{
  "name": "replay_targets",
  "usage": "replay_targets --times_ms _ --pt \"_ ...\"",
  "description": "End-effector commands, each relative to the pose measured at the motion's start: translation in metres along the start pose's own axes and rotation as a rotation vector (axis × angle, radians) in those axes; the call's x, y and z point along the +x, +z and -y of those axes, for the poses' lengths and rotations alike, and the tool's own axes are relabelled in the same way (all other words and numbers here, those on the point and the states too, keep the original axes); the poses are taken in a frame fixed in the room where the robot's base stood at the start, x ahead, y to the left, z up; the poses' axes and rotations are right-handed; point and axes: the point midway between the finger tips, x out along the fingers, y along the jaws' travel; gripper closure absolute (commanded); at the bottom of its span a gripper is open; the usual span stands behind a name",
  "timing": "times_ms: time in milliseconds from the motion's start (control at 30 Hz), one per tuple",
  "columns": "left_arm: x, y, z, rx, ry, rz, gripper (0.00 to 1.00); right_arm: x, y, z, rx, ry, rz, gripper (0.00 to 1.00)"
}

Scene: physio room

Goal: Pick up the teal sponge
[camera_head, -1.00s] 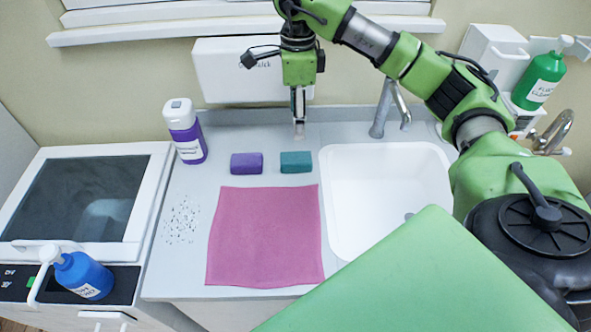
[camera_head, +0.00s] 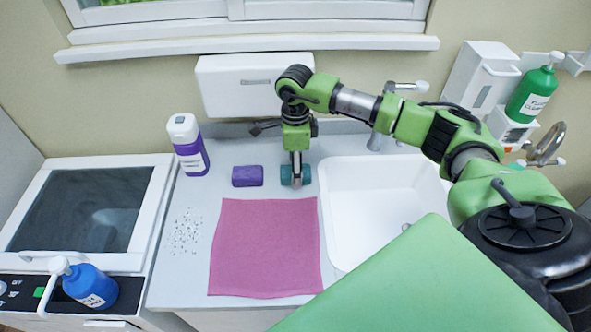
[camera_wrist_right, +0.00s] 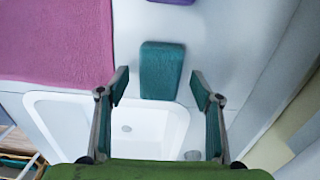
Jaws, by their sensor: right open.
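The teal sponge (camera_head: 304,175) lies on the grey counter between the purple sponge and the sink. In the right wrist view the teal sponge (camera_wrist_right: 161,70) lies ahead of and partly between the spread fingers. My right gripper (camera_head: 297,183) points down over the teal sponge and hides its middle in the head view. In the right wrist view my right gripper (camera_wrist_right: 158,90) is open, a finger on either side, with nothing held. I cannot tell whether the fingers touch the sponge. My left gripper is not in view.
A purple sponge (camera_head: 247,176) lies just left. A pink cloth (camera_head: 265,248) lies in front, and the white sink (camera_head: 340,215) is right. A purple-labelled bottle (camera_head: 188,146) stands at the back left. Small specks (camera_head: 185,232) dot the counter left of the cloth.

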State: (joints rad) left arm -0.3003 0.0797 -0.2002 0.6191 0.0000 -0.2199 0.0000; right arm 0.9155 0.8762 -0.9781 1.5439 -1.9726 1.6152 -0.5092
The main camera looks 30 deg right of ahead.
Motion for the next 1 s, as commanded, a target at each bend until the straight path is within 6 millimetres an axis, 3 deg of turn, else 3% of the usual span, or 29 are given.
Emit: replay_targets --times_ms 133,367,400,500,533,1000 --pt "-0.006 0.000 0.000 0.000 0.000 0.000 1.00 0.014 0.000 -0.001 0.000 0.001 -0.001 0.40" --pt "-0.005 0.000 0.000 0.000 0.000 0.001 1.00 0.018 0.000 0.000 0.000 -0.001 0.000 0.40" --pt "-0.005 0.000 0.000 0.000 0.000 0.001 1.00 0.018 0.000 0.000 0.000 -0.001 0.000 0.43" --pt "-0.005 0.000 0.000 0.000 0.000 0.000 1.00 0.017 0.000 0.000 0.000 -0.001 0.000 0.69" --pt "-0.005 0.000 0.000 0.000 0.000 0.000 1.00 0.017 0.000 0.000 0.000 -0.001 0.000 0.72" --pt "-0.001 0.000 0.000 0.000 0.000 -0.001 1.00 0.013 0.000 0.001 0.000 -0.002 0.001 0.72"
